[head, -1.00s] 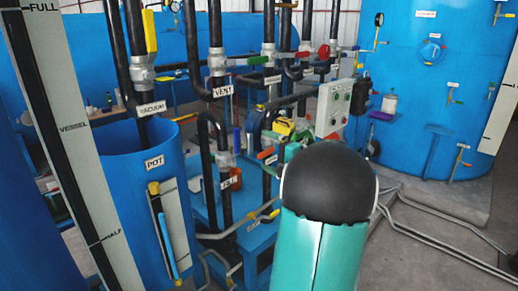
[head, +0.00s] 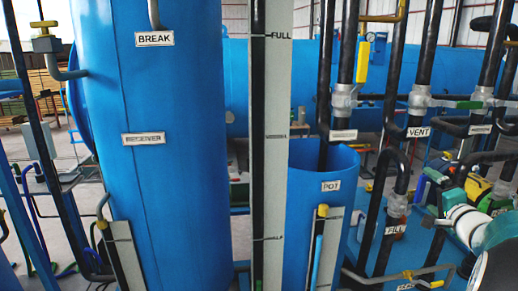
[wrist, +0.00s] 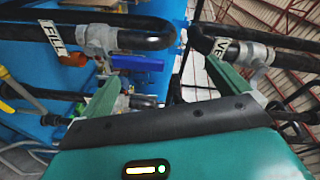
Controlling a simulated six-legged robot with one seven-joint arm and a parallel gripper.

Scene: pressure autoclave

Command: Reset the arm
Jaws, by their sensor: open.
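My arm shows at the lower right edge of the head view, with teal, white and black parts. My gripper (wrist: 168,73) shows in the wrist view as a dark palm with two green fingers spread wide apart. It is open, and nothing is held between the fingers. Black pipes run beyond the fingers. A FILL label (wrist: 54,38) is at the upper left of that view, and a partly hidden label reading "VE" (wrist: 215,66) is near the right finger. I cannot tell whether the fingers touch any pipe.
In the head view, the tall blue RECEIVER tank (head: 160,190) stands left of centre. A level gauge board (head: 277,90) and the blue POT vessel (head: 310,245) stand beside it. The VENT pipe (head: 428,50) and the FILL pipe (head: 385,220) stand close to my arm at right.

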